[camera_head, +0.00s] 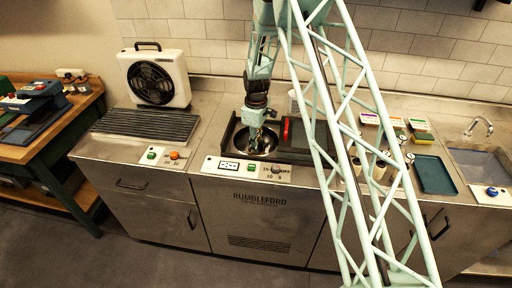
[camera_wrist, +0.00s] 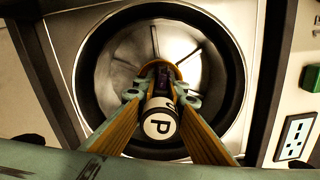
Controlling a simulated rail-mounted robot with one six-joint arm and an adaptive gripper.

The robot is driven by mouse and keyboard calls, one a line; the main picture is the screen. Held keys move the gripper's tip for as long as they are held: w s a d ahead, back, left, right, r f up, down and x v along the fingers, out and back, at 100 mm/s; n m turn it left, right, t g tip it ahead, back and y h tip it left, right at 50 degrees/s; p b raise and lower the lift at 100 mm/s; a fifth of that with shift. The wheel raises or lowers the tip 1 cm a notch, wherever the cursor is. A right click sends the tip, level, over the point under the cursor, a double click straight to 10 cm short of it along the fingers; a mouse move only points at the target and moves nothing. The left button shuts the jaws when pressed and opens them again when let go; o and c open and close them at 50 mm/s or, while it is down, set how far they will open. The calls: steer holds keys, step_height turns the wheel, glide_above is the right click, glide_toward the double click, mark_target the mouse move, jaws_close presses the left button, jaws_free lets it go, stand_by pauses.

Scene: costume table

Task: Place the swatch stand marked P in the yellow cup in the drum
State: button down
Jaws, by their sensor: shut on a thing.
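The swatch stand marked P (camera_wrist: 159,122) shows in the wrist view as a round pale end with a dark "P", with a dark purple part beyond it. My gripper (camera_wrist: 160,108) is shut on it, one finger on each side. A yellow rim, likely the yellow cup (camera_wrist: 158,65), shows just beyond the purple part. Whether the stand is inside it or only above it, I cannot tell. The round metal drum (camera_wrist: 205,95) with inner ribs lies beneath. In the head view my gripper (camera_head: 254,131) points down at the drum (camera_head: 268,146); the stand is hard to make out there.
A red item (camera_head: 286,129) is right of the drum. A fan unit (camera_head: 155,77) stands back left. A teal tray (camera_head: 434,175), several small boxes (camera_head: 420,125) and a sink (camera_head: 480,162) are at right. My lattice arm crosses the counter and hides part of it.

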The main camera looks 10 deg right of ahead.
steer(key=shift+f, duration=0.15)
steer(key=c, duration=2.6)
jaws_free()
steer(key=o, duration=0.4)
steer(key=shift+r+p, duration=1)
steer(key=shift+r, duration=2.5)
